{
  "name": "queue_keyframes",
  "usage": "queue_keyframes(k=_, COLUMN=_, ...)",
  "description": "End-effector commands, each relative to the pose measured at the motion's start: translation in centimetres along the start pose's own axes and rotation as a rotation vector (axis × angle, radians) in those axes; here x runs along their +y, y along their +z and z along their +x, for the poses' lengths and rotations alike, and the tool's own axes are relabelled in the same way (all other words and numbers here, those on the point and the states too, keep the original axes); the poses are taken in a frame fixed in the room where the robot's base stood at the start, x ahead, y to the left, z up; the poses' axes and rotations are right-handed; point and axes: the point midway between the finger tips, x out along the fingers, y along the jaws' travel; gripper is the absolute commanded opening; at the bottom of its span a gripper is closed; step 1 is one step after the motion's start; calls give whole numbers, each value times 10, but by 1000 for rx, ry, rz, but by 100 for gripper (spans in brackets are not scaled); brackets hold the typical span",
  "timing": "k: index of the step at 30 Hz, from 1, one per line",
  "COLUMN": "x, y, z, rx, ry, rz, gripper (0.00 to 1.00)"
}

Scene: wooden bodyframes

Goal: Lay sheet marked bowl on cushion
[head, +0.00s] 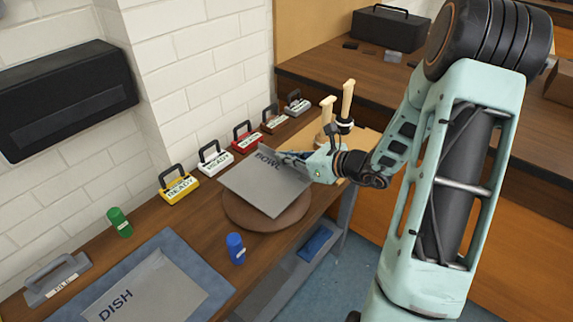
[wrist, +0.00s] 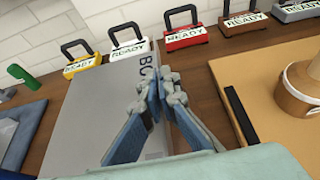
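The grey sheet marked BOWL (head: 262,186) is over the round brown cushion (head: 268,223) in the head view. It hides most of the cushion, and its near corner reaches close to the cushion's front rim. I cannot tell whether its underside touches the cushion. My gripper (head: 290,158) is at the sheet's right edge, by the end of the lettering. In the wrist view its fingers (wrist: 162,88) close together on the edge of the sheet (wrist: 95,108) and cover part of the word. The cushion is hidden there.
A sheet marked DISH (head: 150,290) lies on a blue mat (head: 205,275) at the left. Green (head: 119,222) and blue (head: 236,248) cylinders stand near. Several handled READY blocks, including a yellow one (head: 179,186), line the wall. Wooden-handled tools (head: 346,105) stand behind my gripper.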

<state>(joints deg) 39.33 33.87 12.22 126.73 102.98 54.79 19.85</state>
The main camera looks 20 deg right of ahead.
Motion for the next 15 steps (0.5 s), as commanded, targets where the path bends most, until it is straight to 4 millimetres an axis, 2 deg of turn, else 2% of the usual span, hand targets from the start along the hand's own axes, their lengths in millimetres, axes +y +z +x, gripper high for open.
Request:
queue_keyframes(k=1, x=2, y=-14, z=6, rx=0, ry=0, rz=3, gripper=0)
queue_keyframes(k=4, x=3, y=-23, z=10, rx=0, ry=-2, rz=3, gripper=0)
queue_keyframes(k=15, x=4, y=-24, z=10, rx=-1, ry=-4, rz=2, gripper=0)
